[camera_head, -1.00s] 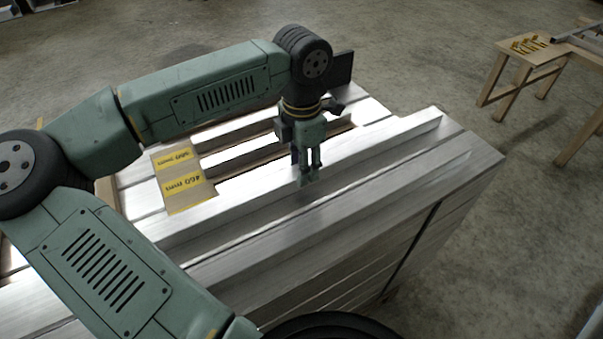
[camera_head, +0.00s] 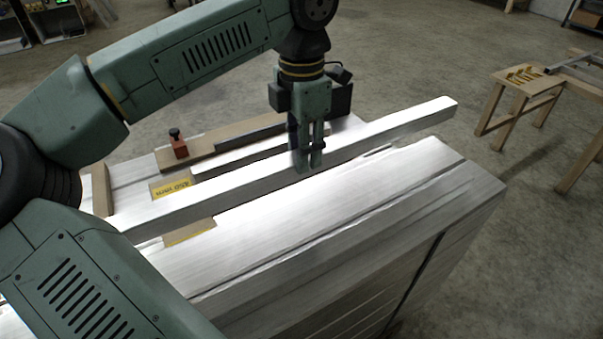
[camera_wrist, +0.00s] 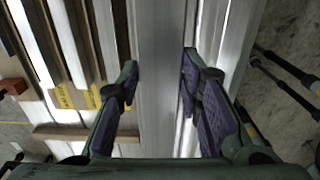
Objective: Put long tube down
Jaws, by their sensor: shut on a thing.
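The long tube (camera_head: 400,128) is a square silver bar that runs from lower left to upper right in the head view. My gripper (camera_head: 308,168) is shut on it near its middle, with the fingers pointing down. The tube is above the stack of aluminium bars (camera_head: 370,190), with its far right end past the stack's edge. In the wrist view the tube (camera_wrist: 162,90) runs up the picture between the two purple-padded fingers (camera_wrist: 160,85). My arm hides its near left end in the head view.
A yellow-marked spacer board (camera_head: 190,232) lies partly under the tube. A red clamp-like piece (camera_head: 179,149) stands on a wooden strip behind it. A wooden trestle (camera_head: 520,85) with yellow pieces stands at right. Concrete floor lies between.

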